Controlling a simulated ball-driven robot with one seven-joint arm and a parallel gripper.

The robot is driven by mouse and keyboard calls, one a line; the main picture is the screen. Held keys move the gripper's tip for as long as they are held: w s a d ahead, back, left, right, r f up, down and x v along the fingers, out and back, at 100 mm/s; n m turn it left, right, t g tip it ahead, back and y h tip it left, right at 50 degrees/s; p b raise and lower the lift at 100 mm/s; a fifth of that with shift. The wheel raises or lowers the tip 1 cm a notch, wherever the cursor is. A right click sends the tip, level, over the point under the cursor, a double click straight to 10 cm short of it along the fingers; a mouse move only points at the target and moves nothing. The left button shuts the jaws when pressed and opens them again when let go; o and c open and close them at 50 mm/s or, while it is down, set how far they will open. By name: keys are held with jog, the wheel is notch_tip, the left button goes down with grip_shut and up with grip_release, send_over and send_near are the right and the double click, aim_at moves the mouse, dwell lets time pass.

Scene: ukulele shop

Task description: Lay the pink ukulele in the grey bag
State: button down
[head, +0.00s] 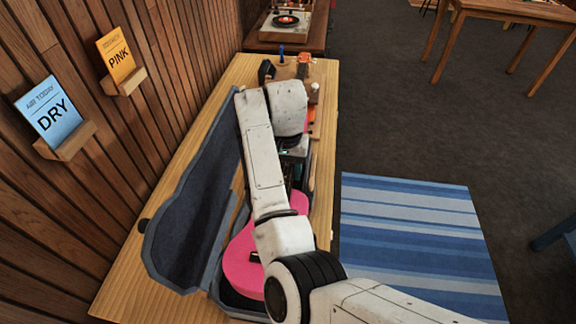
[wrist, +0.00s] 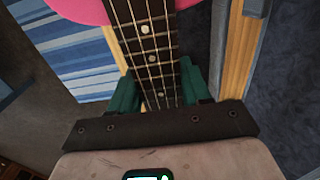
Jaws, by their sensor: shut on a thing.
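The pink ukulele (head: 243,262) is over the open grey bag (head: 187,225) on the wooden table, with its body toward the near end. My arm hides much of it. In the wrist view its dark fretted neck (wrist: 148,45) runs between the teal fingers of my gripper (wrist: 160,85), which is shut on the neck. The pink body (wrist: 85,8) shows at the top edge. The bag's lid stands open on the left, by the wall. I cannot tell whether the ukulele touches the bag's floor.
Small items, among them an orange one (head: 304,58), stand at the table's far end. A record player (head: 286,22) is beyond. A blue striped rug (head: 415,240) lies on open floor at right.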

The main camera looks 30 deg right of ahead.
jog(key=shift+w+a+f, duration=0.25)
jog(key=shift+a+f, duration=0.1)
jog(key=shift+f, duration=0.25)
jog(key=f+b, duration=0.1)
jog(key=b, duration=0.1)
jog(key=w+a+f+b, duration=0.1)
jog(key=a+f+b, duration=0.1)
jog(key=b, duration=0.1)
jog(key=shift+w+a+f+b, duration=0.2)
jog(key=shift+w+b, duration=0.1)
jog(key=shift+w, duration=0.05)
jog(key=shift+f, duration=0.15)
jog(key=shift+f+b, duration=1.3)
jog(key=shift+f, duration=1.55)
jog(key=shift+f+b, duration=1.05)
jog(key=shift+f, duration=1.1)
